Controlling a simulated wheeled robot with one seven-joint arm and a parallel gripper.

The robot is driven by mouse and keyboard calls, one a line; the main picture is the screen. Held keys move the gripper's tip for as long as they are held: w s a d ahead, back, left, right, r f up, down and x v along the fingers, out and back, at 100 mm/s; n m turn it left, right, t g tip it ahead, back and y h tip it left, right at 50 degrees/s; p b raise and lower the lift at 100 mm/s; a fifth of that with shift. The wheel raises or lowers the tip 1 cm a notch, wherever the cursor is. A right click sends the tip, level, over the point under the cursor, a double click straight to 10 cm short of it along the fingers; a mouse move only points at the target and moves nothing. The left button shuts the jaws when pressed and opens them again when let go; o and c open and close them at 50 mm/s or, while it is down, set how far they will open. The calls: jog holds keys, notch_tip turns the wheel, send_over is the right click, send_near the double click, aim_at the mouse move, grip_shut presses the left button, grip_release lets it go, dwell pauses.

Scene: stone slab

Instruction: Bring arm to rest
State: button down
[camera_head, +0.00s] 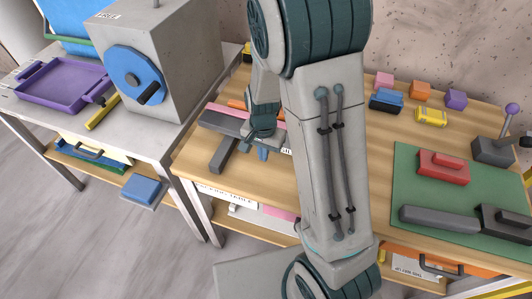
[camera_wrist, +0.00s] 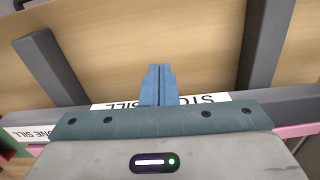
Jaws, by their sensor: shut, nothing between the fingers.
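My gripper shows in the head view (camera_head: 262,154), partly hidden behind my own arm link. Its blue fingers point down near the front edge of the wooden table (camera_head: 385,148). In the wrist view the two blue fingertips (camera_wrist: 158,75) are pressed together with nothing between them. A dark grey frame (camera_head: 221,124) lies beside the gripper on the table. Its grey bars (camera_wrist: 268,45) also show in the wrist view, on both sides of the fingers. Whether the fingers touch anything is unclear.
A grey box with a blue dial (camera_head: 136,75) and a purple tray (camera_head: 62,84) stand on the left bench. Small coloured blocks (camera_head: 420,91) lie at the table's back right. A green mat (camera_head: 410,178) bears a red block (camera_head: 443,168) and grey pieces. Floor is open at lower left.

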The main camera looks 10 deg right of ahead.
notch_tip(320, 180, up, 8)
jog(key=shift+f, duration=0.25)
jog(key=shift+w+d, duration=0.1)
jog(key=s+d+r+n+t, duration=0.3)
jog(key=s+r+n, duration=0.4)
jog(key=s+r, duration=0.4)
jog(key=s, duration=0.3)
jog(key=shift+s+d+r+n, duration=0.25)
jog(key=shift+s+d+n, duration=0.05)
jog(key=shift+s+d, duration=0.1)
